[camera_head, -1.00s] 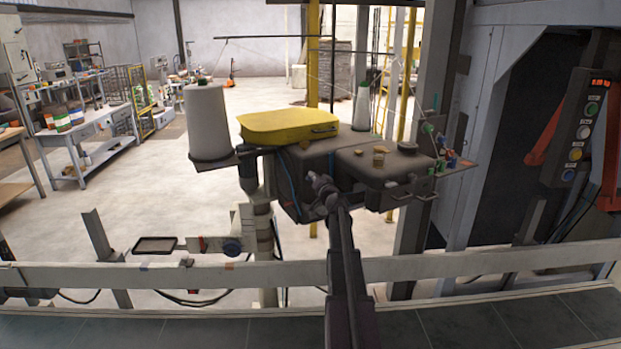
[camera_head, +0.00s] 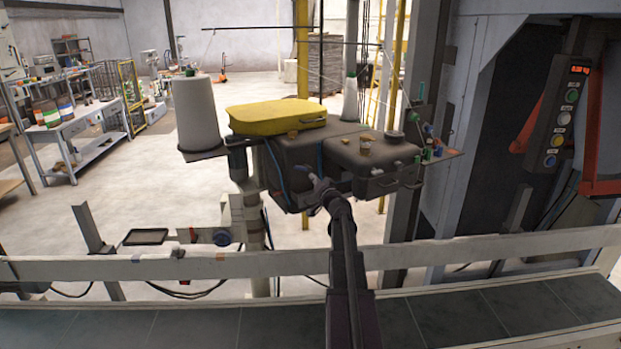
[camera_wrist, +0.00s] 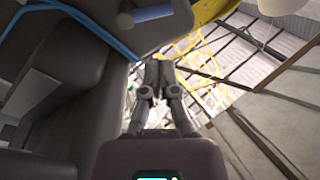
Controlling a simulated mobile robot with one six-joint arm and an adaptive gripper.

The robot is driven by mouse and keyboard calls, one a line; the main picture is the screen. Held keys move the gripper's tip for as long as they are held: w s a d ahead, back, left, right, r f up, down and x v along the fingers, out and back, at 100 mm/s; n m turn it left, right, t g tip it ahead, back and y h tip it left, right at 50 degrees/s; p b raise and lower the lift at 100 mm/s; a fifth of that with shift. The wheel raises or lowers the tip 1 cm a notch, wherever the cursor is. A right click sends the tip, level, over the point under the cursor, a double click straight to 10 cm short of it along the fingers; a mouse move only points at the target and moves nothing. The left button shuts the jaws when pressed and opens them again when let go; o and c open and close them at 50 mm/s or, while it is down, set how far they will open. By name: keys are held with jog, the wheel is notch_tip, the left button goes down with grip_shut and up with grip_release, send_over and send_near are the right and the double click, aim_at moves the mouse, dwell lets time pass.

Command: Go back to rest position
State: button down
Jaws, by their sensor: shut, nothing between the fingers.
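My arm rises from the bottom middle of the head view, over the conveyor and rail. My gripper (camera_head: 316,182) is at its far end, in front of the dark machine head (camera_head: 290,165), partly lost against it. In the wrist view my gripper (camera_wrist: 158,70) has its two fingers together, with nothing between them. The dark machine housing (camera_wrist: 60,100) fills the left of the wrist view, close beside the fingers. Whether they touch it cannot be told.
A yellow case-like cover (camera_head: 276,117) and a white thread cone (camera_head: 197,115) top the machine. A grey rail (camera_head: 470,250) crosses in front, beyond the dark conveyor (camera_head: 500,308). A button panel (camera_head: 560,115) hangs at right.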

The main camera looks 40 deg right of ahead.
jog(key=shift+w+a, duration=0.1)
jog(key=shift+a, duration=0.05)
dwell(0.4)
jog(key=a+f+n+g+y, duration=0.2)
jog(key=a+f+n+y, duration=0.15)
jog(key=a, duration=0.85)
jog(key=w+a+f+n+g+y, duration=0.1)
jog(key=a+f+n+g+y, duration=0.2)
jog(key=a, duration=0.8)
jog(key=a+f+n+g+y, duration=0.25)
jog(key=a+y, duration=0.25)
jog(key=a, duration=0.7)
jog(key=s+a+f+n+g+h, duration=0.1)
jog(key=s+a+f+g, duration=0.65)
jog(key=a, duration=0.55)
jog(key=s+a+f+g+h, duration=0.1)
jog(key=s+a+f+h, duration=0.1)
jog(key=s, duration=0.5)
jog(key=s+a+f+g+h, duration=0.1)
jog(key=s+f+g+h, duration=0.1)
jog(key=s, duration=0.5)
jog(key=shift+a+f+g+h, duration=0.2)
jog(key=shift+a+g+h, duration=0.15)
jog(key=shift+h, duration=0.2)
